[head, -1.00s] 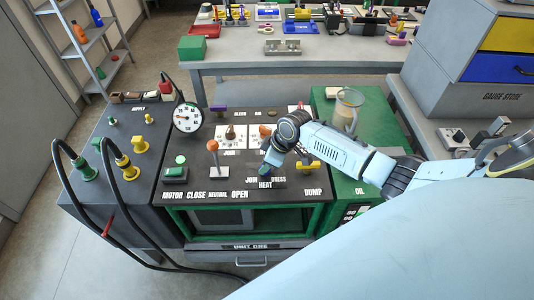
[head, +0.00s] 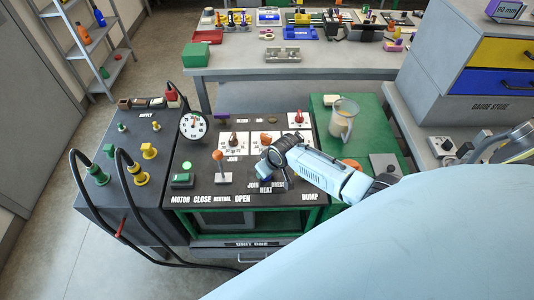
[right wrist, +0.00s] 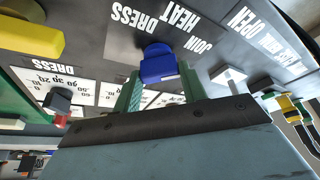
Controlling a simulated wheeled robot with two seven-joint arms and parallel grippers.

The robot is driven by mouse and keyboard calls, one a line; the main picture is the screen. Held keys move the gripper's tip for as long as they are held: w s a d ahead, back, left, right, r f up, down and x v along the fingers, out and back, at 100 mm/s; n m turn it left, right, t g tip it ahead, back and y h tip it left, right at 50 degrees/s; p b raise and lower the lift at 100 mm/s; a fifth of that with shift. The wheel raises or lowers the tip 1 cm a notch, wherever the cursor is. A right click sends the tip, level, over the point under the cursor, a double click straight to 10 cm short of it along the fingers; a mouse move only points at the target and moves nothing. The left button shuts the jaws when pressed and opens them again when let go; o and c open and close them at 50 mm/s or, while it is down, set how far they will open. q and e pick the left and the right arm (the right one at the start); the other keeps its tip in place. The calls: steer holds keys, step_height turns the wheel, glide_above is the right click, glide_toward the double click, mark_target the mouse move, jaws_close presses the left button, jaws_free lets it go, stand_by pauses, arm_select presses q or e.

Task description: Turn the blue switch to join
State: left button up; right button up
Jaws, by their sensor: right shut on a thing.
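The blue switch (right wrist: 158,64) sits on the dark panel among the white words JOIN, HEAT and DRESS. In the right wrist view it stands between the two green fingers of my right gripper (right wrist: 161,88), which are shut on it. In the head view my right gripper (head: 265,175) is low over the JOIN, HEAT and DRESS labels and hides most of the switch. I cannot tell which word the switch points to. My left gripper is not in view.
An orange-knobbed lever (head: 218,156) stands left of my right gripper. A gauge (head: 193,125), hoses and yellow and green fittings are farther left. A clear jug (head: 342,120) stands on the green top to the right. A grey table (head: 240,72) with several parts is behind.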

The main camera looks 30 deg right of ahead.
stand_by(0.3)
steer(key=o, duration=1)
steer(key=shift+s+r, duration=0.2)
steer(key=shift+r, duration=0.3)
steer(key=shift+p+v, duration=1.3)
steer(key=shift+v, duration=4.9)
